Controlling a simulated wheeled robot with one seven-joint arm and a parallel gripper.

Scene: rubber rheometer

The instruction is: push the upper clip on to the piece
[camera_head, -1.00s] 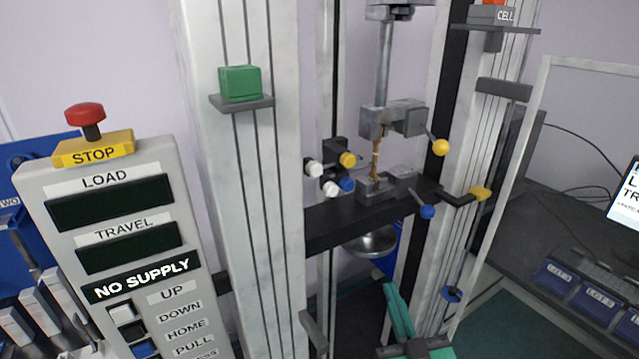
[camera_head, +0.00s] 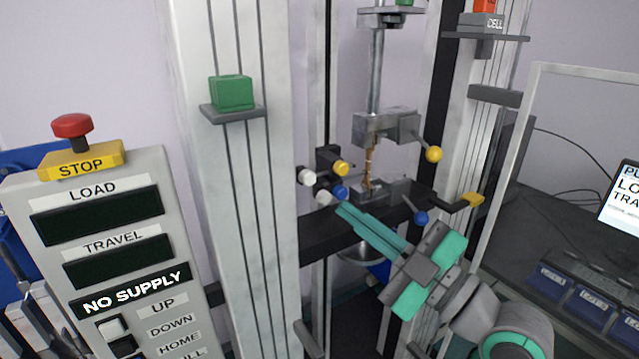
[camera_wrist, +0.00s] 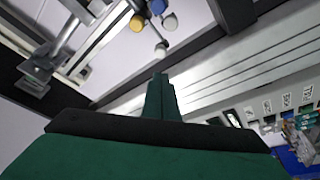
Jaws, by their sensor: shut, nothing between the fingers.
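The piece (camera_head: 369,165) is a thin tan-brown strip, upright between the upper grip (camera_head: 385,125) and the lower grip (camera_head: 372,194). Left of it, with a gap, are the clips. The upper clip has a dark body (camera_head: 327,154) and a yellow knob (camera_head: 341,168); the lower one has a blue knob (camera_head: 340,191). White knobs (camera_head: 306,176) stick out to their left. My gripper (camera_head: 342,209) is shut and empty, its green fingertips just below the blue knob in the picture. In the wrist view the fingertips (camera_wrist: 160,78) point towards the white, yellow (camera_wrist: 137,23) and blue knobs, apart from the yellow one.
A black crossbeam (camera_head: 325,232) runs behind my fingers. A pale column (camera_head: 238,220) stands close on the left, another on the right. Yellow (camera_head: 433,154) and blue (camera_head: 421,218) ball handles stick out from the grips at right. The control panel (camera_head: 100,230) is at far left.

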